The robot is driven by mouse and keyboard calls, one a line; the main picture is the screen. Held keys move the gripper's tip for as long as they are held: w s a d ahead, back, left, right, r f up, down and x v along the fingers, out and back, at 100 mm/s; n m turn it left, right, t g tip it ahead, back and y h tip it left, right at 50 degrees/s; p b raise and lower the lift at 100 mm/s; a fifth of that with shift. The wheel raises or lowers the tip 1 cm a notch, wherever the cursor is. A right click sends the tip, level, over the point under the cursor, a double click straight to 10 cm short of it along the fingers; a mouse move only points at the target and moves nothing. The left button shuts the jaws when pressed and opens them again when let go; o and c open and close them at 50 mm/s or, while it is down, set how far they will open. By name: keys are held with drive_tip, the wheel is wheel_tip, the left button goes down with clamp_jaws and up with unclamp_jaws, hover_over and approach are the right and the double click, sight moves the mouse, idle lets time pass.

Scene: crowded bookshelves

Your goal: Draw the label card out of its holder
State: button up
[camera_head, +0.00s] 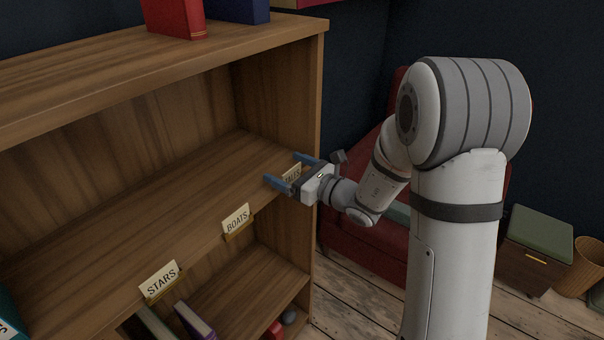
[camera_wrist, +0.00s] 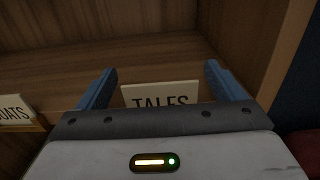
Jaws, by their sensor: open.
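Three cream label cards stand along the front edge of the middle shelf. The TALES card (camera_head: 293,173) is at the right end, partly hidden behind my gripper (camera_head: 291,170). In the wrist view the TALES card (camera_wrist: 160,95) shows between my two blue fingers (camera_wrist: 160,82), its lower part hidden by the gripper body. My gripper is open, with a gap between each finger and the card.
The middle shelf (camera_head: 130,220) is bare behind the cards. The shelf's right side panel (camera_head: 318,130) stands close to my gripper.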

drive_tip(key=shift+w+a, duration=0.3)
drive_tip(key=shift+a, duration=0.1)
drive_tip(key=shift+r, duration=0.1)
drive_tip(key=c, duration=1.1)
